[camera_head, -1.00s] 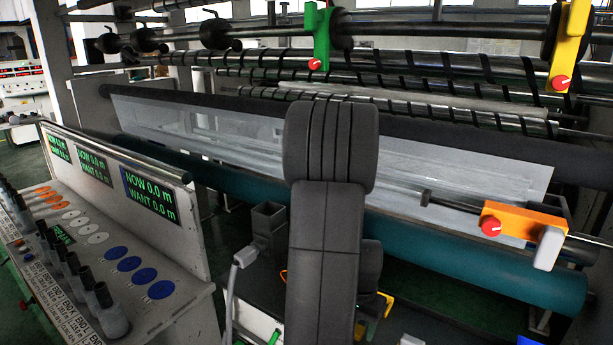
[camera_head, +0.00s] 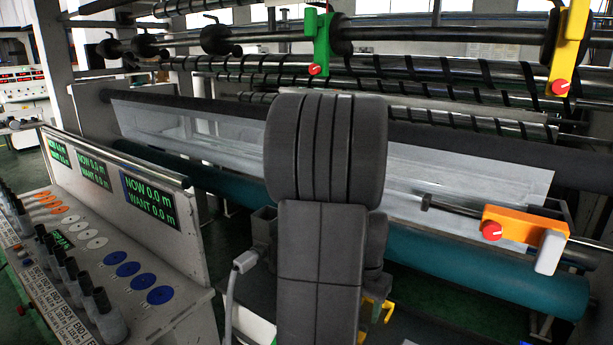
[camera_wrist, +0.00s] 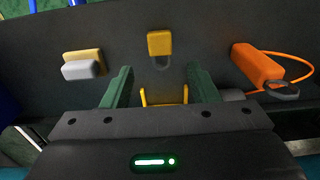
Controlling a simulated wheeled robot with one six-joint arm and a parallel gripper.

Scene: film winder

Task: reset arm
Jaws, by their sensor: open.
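My arm (camera_head: 322,235) stands upright in the middle of the head view, its dark grey links covering part of the machine. My gripper (camera_wrist: 160,88) shows in the wrist view with its two green fingers wide apart and nothing between them. Beyond the fingers is a dark panel (camera_wrist: 120,45) with a yellow block (camera_wrist: 160,43), a yellow-and-white piece (camera_wrist: 84,64) at left and an orange tool with a cord (camera_wrist: 256,65) at right. A yellow bracket (camera_wrist: 163,97) shows low between the fingers. The arm hides the gripper in the head view.
The film winder's rollers (camera_head: 460,70) and pale film sheet (camera_head: 450,185) fill the back. A control desk (camera_head: 150,280) with displays and knobs stands at left. Green (camera_head: 321,45), yellow (camera_head: 568,45) and orange (camera_head: 510,224) holders sit on the bars.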

